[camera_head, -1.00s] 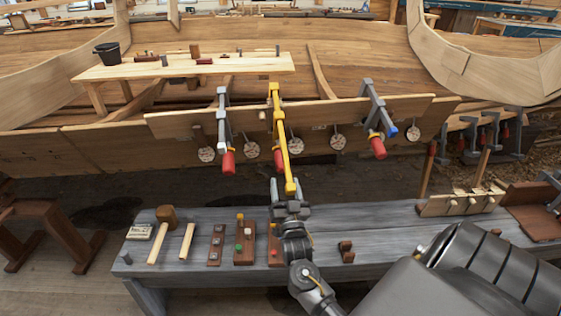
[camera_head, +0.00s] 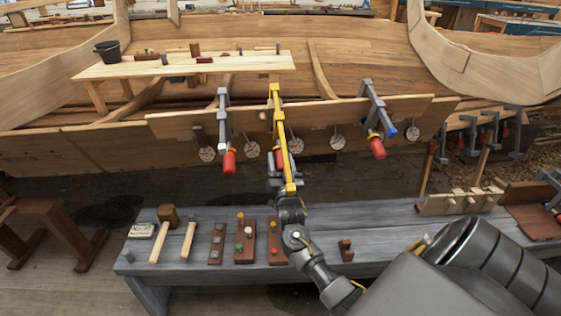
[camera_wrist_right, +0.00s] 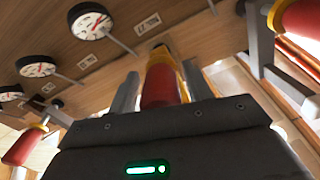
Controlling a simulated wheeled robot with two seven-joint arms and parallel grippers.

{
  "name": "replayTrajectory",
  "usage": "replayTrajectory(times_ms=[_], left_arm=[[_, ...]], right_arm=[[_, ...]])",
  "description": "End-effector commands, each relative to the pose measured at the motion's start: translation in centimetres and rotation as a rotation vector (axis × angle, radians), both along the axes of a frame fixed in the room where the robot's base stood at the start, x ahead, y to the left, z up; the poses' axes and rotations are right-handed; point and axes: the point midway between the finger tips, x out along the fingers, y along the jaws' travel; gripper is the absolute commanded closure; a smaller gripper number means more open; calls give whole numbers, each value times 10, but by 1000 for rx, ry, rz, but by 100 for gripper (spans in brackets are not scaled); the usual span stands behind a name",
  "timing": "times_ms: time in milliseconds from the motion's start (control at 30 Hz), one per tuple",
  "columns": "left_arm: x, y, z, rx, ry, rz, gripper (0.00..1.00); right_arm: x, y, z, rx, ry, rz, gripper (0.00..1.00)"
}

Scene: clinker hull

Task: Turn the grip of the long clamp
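The long clamp (camera_head: 280,120) is yellow and hangs on the edge of the hull plank, between two grey clamps. My right gripper (camera_head: 278,178) is just below and around the lower part of that grip. In the right wrist view the red grip (camera_wrist_right: 160,85) stands between the two upright fingers of my right gripper (camera_wrist_right: 160,92). The fingers are apart, with narrow gaps beside the grip; firm contact does not show. My left gripper is not in view.
A grey clamp (camera_head: 223,115) with a red grip hangs to the left, another (camera_head: 373,108) to the right. Round white dials (camera_head: 337,142) line the plank's lower edge. The grey bench (camera_head: 335,220) below holds a mallet (camera_head: 168,216) and small wooden blocks.

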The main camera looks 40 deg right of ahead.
Motion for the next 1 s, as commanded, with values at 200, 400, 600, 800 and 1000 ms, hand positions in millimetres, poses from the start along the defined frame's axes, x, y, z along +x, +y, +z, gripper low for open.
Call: replayTrajectory(times_ms=[200, 400, 600, 800, 1000], left_arm=[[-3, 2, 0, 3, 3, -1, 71], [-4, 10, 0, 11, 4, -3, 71], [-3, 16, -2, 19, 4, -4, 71], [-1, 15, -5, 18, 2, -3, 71], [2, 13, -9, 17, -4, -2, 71]], right_arm=[[0, 0, 0, 0, 0, 0, 80], [0, 0, 0, 4, -2, 2, 89], [0, 1, -1, 50, -30, 25, 89], [0, 1, -1, 146, -89, 79, 89], [0, 1, -1, 252, -153, 137, 89]])
